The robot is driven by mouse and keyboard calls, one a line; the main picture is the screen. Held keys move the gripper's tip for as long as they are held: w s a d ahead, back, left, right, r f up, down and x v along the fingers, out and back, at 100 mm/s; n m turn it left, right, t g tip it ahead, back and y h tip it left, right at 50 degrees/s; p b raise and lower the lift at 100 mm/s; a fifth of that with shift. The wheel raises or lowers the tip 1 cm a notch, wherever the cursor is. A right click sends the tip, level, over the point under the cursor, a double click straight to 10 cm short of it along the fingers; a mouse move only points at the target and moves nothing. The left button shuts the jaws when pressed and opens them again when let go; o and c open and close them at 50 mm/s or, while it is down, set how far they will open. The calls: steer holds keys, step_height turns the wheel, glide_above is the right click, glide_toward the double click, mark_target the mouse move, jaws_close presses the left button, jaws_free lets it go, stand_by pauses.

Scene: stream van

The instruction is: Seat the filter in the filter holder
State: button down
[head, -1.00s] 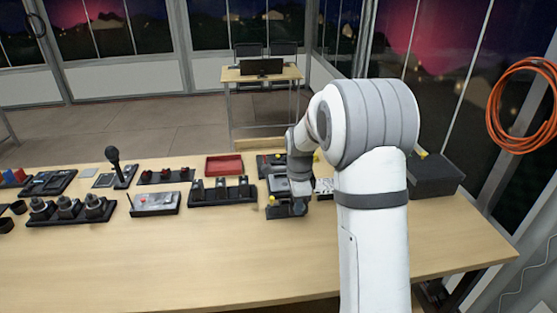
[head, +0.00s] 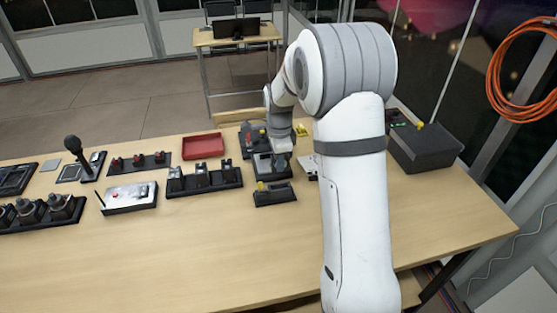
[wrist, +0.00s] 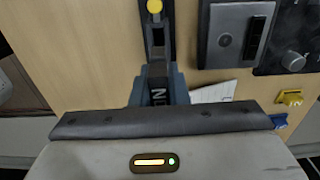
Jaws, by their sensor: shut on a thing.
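My gripper (head: 281,166) points down over the dark gear at the right part of the workbench. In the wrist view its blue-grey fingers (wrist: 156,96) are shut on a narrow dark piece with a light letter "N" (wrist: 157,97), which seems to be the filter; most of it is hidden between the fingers. A black holder with a yellow knob (wrist: 155,6) lies just ahead of the fingertips, seemingly the filter holder. In the head view this black holder (head: 281,195) lies in front of my gripper. I cannot tell whether the filter touches it.
A grey panel with a round button (wrist: 224,41) and a dark panel with a knob (wrist: 292,61) lie right of the fingers. Yellow (wrist: 290,98) and blue clips lie nearby. A red tray (head: 203,146) stands left. The bench's front (head: 200,255) is clear.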

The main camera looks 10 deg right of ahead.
steer(key=shift+s+a+f+b, duration=0.1)
steer(key=shift+f+b, duration=1.95)
steer(key=shift+f, duration=0.8)
steer(key=shift+f+b, duration=0.9)
steer(key=shift+f, duration=0.25)
steer(key=c, duration=1.3)
jaws_free()
step_height(320, 180, up, 8)
steer(key=shift+f+b, duration=0.2)
steer(key=shift+b, duration=0.2)
steer(key=shift+r, duration=0.15)
